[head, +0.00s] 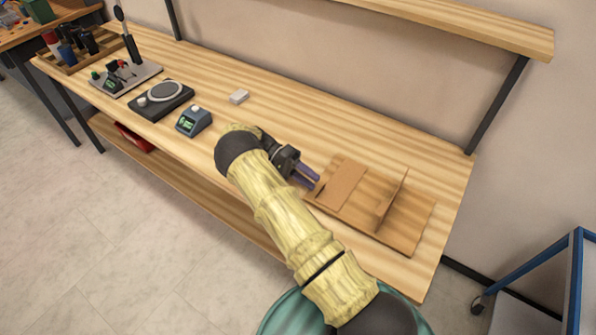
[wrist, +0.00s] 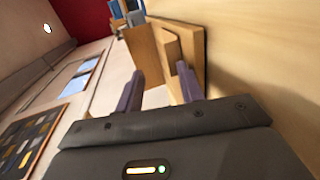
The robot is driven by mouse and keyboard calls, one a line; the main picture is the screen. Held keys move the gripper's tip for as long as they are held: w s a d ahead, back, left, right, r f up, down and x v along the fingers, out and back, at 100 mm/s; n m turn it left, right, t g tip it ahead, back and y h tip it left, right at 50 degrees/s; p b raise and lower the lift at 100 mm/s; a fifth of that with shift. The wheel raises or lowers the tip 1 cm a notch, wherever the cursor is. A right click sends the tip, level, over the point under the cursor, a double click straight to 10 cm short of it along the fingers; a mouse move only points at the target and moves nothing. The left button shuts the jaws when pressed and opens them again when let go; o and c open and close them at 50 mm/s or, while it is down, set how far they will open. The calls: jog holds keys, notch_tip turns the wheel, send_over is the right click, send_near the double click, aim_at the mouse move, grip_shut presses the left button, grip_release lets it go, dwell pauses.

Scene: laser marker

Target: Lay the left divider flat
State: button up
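A wooden board (head: 405,236) lies on the right part of the bench with two thin dividers. The left divider (head: 342,185) is a lighter panel lying low over the board, flat or nearly flat; any small tilt is hard to tell. The right divider (head: 394,198) stands upright. My gripper (head: 306,179) is just left of the left divider, low over the bench, its purple fingers pointing toward the board. In the wrist view, my gripper (wrist: 158,88) has its fingers apart with nothing between them. The wooden panels (wrist: 148,55) show beyond the fingertips; contact is not clear.
A shelf (head: 470,25) hangs above the back. A blue cart (head: 570,285) stands right of the bench.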

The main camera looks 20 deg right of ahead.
jog(key=b+v, duration=0.1)
jog(key=v, duration=0.3)
jog(key=shift+w+f, duration=0.1)
jog(key=shift+f, duration=0.05)
jog(key=shift+w+a+r, duration=0.3)
jog(key=shift+w+a, duration=0.15)
jog(key=shift+a, duration=0.05)
jog(key=shift+r, duration=0.1)
jog(key=shift+d+r, duration=0.25)
jog(key=shift+d, duration=0.05)
jog(key=s+d+r+n+t+y+p, duration=0.35)
jog(key=s+r+t+y, duration=0.2)
jog(key=r, duration=0.25)
jog(key=s+a+r+n+t+y+p, duration=0.4)
jog(key=s+r+n+t, duration=0.2)
jog(key=s+r, duration=0.5)
jog(key=s+t, duration=0.2)
jog(key=s, duration=0.2)
jog(key=shift+a+r+t, duration=0.25)
jog(key=shift+r+t, duration=0.1)
jog(key=shift+r, duration=0.05)
